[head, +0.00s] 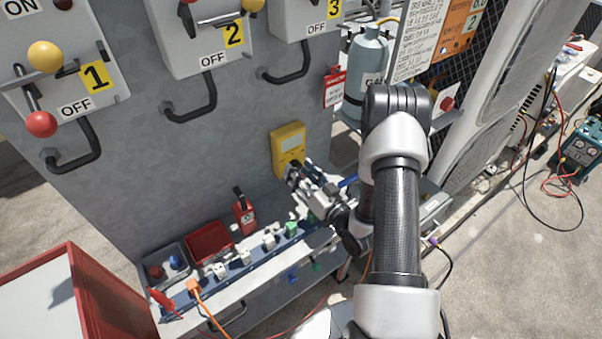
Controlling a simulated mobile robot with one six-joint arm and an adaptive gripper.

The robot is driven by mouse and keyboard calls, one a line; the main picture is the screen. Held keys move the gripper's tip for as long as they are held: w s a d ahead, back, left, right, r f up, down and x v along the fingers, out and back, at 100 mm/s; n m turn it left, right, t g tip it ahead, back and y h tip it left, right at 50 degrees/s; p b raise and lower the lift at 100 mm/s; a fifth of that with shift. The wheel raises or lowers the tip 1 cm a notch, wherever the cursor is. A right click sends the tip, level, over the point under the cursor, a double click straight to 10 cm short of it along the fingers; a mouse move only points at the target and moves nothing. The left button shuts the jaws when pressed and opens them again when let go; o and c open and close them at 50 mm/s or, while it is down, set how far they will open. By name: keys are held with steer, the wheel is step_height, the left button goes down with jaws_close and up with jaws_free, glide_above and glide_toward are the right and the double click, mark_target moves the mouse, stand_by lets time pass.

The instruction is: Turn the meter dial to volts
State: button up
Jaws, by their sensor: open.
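The yellow meter (288,142) stands upright against the grey panel, at the back of the narrow shelf near the middle of the head view. A pale display window shows on its upper face. My gripper (294,171) is at the meter's lower front, with its fingers open and pointing at it. The meter's lower face is covered by the fingers, so the dial and its setting are hidden. I cannot tell whether the fingertips touch the dial or stand just in front of it.
The shelf left of my gripper holds a red lock-like item (244,216), a red bin (207,246), a grey tray (182,277) and a row of sockets (243,258). Switch boxes with handles (204,105) are above. A gas cylinder (370,50) and red tag (335,88) are right.

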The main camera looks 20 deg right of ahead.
steer(key=shift+c, duration=0.5)
steer(key=c, duration=1)
steer(key=shift+o, duration=0.2)
steer(key=shift+m, duration=0.3)
steer(key=m, duration=0.4)
steer(key=shift+m, duration=2)
steer(key=o, duration=1.1)
steer(key=shift+c, duration=0.2)
